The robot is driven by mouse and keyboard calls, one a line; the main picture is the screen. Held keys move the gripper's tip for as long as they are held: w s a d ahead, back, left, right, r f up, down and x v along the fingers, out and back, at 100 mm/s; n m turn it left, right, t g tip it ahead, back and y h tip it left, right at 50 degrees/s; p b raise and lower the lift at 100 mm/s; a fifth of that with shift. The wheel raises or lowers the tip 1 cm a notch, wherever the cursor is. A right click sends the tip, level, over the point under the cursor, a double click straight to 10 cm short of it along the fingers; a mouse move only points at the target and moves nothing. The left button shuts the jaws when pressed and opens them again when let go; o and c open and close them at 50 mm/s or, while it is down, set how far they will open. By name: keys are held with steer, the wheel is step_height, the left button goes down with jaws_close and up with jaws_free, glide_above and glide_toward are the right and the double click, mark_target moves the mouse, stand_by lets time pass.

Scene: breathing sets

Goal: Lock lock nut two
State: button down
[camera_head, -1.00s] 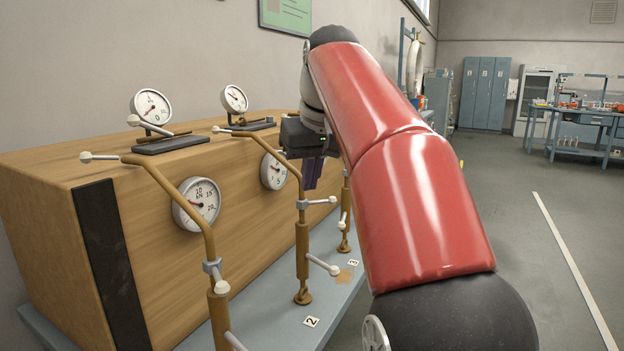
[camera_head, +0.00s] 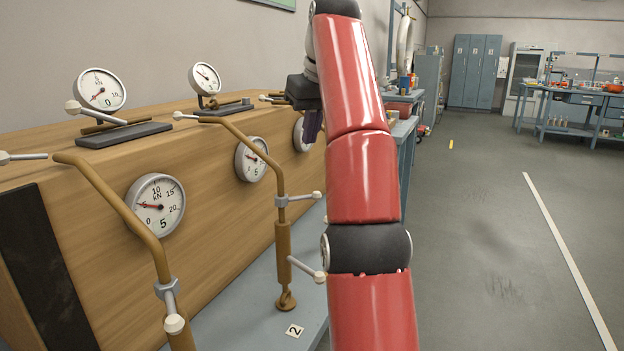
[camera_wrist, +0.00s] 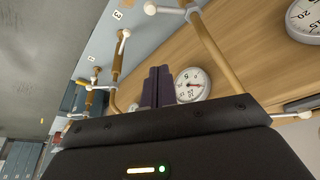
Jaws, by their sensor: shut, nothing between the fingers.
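Lock nut two is the grey collar (camera_head: 282,201) with a white-tipped lever on the brown post (camera_head: 283,238) behind the tag "2" (camera_head: 294,330). Its lever points right. A second white-tipped lever (camera_head: 307,269) sits lower on the same post. My gripper (camera_head: 312,126) is up and beyond this post, beside the wooden block, partly hidden by my red arm. In the wrist view its dark purple fingers (camera_wrist: 158,87) are together with nothing between them. They appear apart from the posts.
A wooden block (camera_head: 90,210) with dial gauges stands on a grey-blue bench (camera_head: 240,310). Another post with its collar (camera_head: 166,288) is nearer at left. Horizontal white-tipped rods stick out above the block. Open floor (camera_head: 480,230) lies to the right.

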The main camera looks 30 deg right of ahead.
mark_target(317, 196)
steer(key=shift+w+a+f, duration=0.1)
step_height(317, 196, down, 10)
steer(key=b, duration=0.3)
steer(key=shift+s, duration=0.35)
